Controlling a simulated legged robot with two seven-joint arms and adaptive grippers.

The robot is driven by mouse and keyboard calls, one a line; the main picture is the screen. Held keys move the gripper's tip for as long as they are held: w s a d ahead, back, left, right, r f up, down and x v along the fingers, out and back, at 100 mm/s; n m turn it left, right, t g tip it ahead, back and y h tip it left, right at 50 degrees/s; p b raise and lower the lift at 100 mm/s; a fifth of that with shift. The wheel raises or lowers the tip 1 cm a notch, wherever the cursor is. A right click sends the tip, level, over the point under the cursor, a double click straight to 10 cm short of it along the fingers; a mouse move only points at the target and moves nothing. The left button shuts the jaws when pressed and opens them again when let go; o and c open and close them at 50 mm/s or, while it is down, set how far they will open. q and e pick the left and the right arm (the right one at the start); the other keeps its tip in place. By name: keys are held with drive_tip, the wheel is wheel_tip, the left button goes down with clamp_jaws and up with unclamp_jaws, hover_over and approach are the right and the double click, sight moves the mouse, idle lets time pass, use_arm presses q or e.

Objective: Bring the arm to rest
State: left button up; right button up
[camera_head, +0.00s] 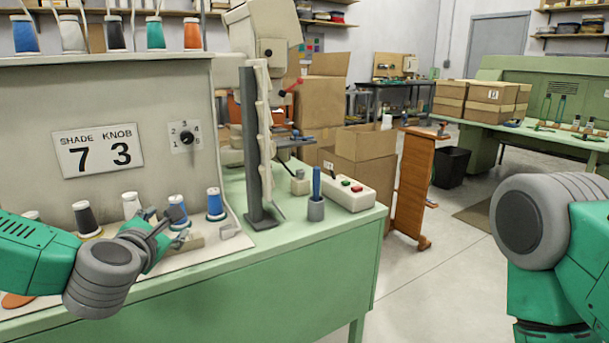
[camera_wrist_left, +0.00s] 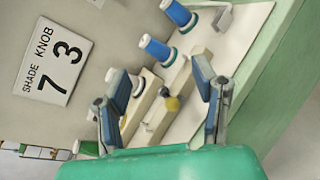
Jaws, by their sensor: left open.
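My left gripper (camera_head: 168,226) is over the green bench, in front of the row of thread spools. In the left wrist view the gripper (camera_wrist_left: 160,82) has its two fingers apart, with nothing clearly held between them. A blue spool (camera_head: 178,210) stands just behind the fingers, and another blue spool (camera_head: 215,204) stands to its right. Both also show in the wrist view, the nearer blue spool (camera_wrist_left: 157,50) beyond the fingers.
The green bench (camera_head: 300,257) carries a panel with a shade 7, knob 3 sign (camera_head: 98,149) and a dial (camera_head: 187,138). A dark post (camera_head: 256,150), a pen cup (camera_head: 316,208) and a button box (camera_head: 347,190) stand right. Open floor (camera_head: 420,290) lies beyond the bench.

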use_arm(q)
drive_tip(key=s+d+f+m+g+h+b, duration=0.1)
drive_tip(key=s+d+f+m+g, duration=0.15)
drive_tip(key=s+f+m, duration=0.45)
drive_tip(key=s+d+f+m+g+h+b, duration=0.1)
drive_tip(key=s+d+f+m+g+h, duration=0.15)
drive_tip(key=f, duration=0.85)
drive_tip(key=s+d+f+m+g+b, duration=0.25)
drive_tip(key=s+f+m, duration=0.3)
drive_tip(key=f, duration=0.35)
drive_tip(key=s+a+f+m+g+y+b, duration=0.15)
drive_tip(key=s+a+f+m+g, duration=0.25)
drive_tip(key=s+f+m, duration=0.6)
drive_tip(key=s+a+f+m+g+y+b, duration=0.15)
drive_tip(key=s+a+f+m+g, duration=0.45)
drive_tip(key=s, duration=0.8)
wheel_tip(320, 180, up, 18)
drive_tip(key=d+n+t+p, duration=0.1)
drive_tip(key=t+p, duration=0.1)
drive_tip(key=p, duration=1.6)
drive_tip(key=shift+w+d+f+t+h, duration=0.15)
drive_tip(key=shift+d+f+t+h, duration=0.1)
drive_tip(key=shift+t+h, duration=0.15)
